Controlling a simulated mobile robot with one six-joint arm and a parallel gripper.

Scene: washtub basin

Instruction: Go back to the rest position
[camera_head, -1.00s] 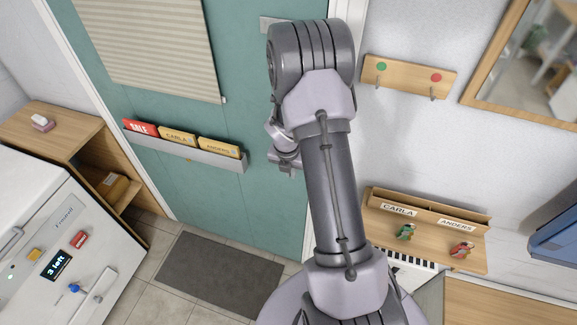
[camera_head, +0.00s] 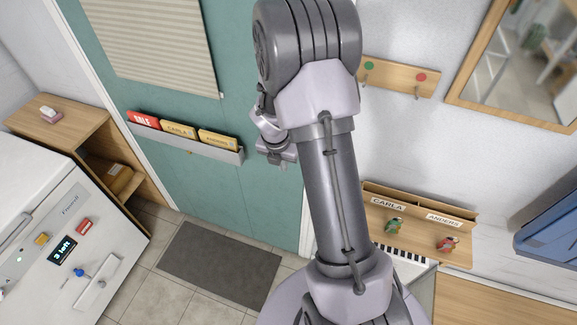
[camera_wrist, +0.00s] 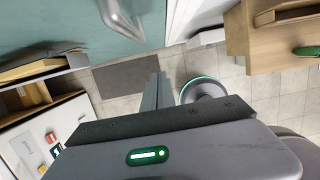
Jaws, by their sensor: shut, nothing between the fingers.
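My gripper (camera_head: 277,158) shows small in the head view, beside my raised arm and in front of the teal door (camera_head: 205,185). It also shows in the wrist view (camera_wrist: 158,90), where its narrow fingers are together with nothing held. The fingers point over the tiled floor. My arm stands folded upward in the middle of the head view and hides part of the door and wall.
A white appliance (camera_head: 50,225) and a wooden shelf (camera_head: 65,130) stand at left. At right are a hook board (camera_head: 400,75), a mirror and a labelled organiser (camera_head: 415,240). A grey mat (camera_head: 220,268) lies on the floor.

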